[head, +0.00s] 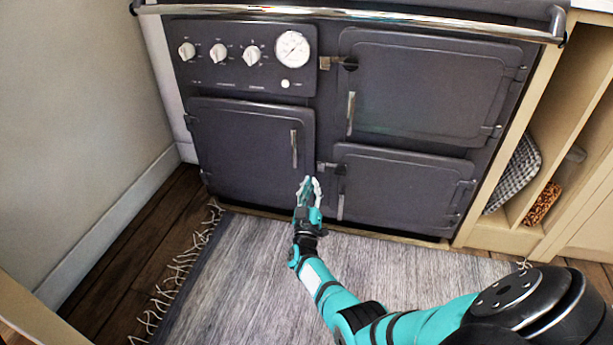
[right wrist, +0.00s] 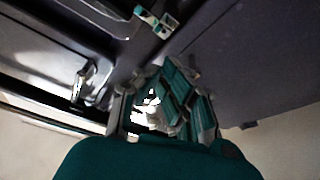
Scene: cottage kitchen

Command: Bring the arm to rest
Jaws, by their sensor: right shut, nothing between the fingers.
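My right arm (head: 340,300) comes in from the lower right of the head view and reaches out over the rug. My right gripper (head: 309,190) is shut and empty. In the head view it appears in front of the stove, by the gap between the lower left door and the lower right door. It also shows in the right wrist view (right wrist: 160,90), with dark stove surfaces around and behind it. I cannot tell exactly how far it is from the stove front. My left gripper is not in view.
The dark stove (head: 326,110) has several shut doors with upright handles and a chrome rail (head: 350,14) along its top front. A grey fringed rug (head: 250,270) lies before it. A wall stands at left; open shelves with a checked cloth (head: 515,172) are at right.

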